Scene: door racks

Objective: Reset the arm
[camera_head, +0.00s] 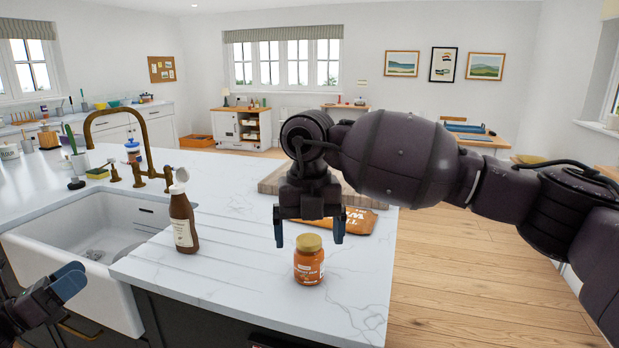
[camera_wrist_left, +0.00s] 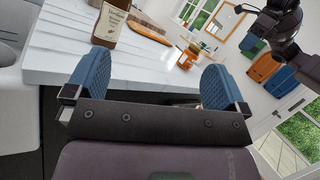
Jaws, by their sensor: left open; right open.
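My right gripper (camera_head: 309,232) hangs open above the counter, its fingers pointing down. A jar with an orange label and gold lid (camera_head: 309,260) stands upright just below and between its fingertips; I cannot tell whether they touch it. My left gripper (camera_head: 72,283) is low at the left, in front of the sink. In the left wrist view its blue fingers (camera_wrist_left: 157,85) are wide apart with nothing between them. That view also shows the jar (camera_wrist_left: 188,56) beyond the fingers and part of my right arm at the upper right.
A brown bottle (camera_head: 183,222) stands by the white sink (camera_head: 60,237). A brass faucet (camera_head: 93,122) rises behind the sink. Open wooden floor lies to the right.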

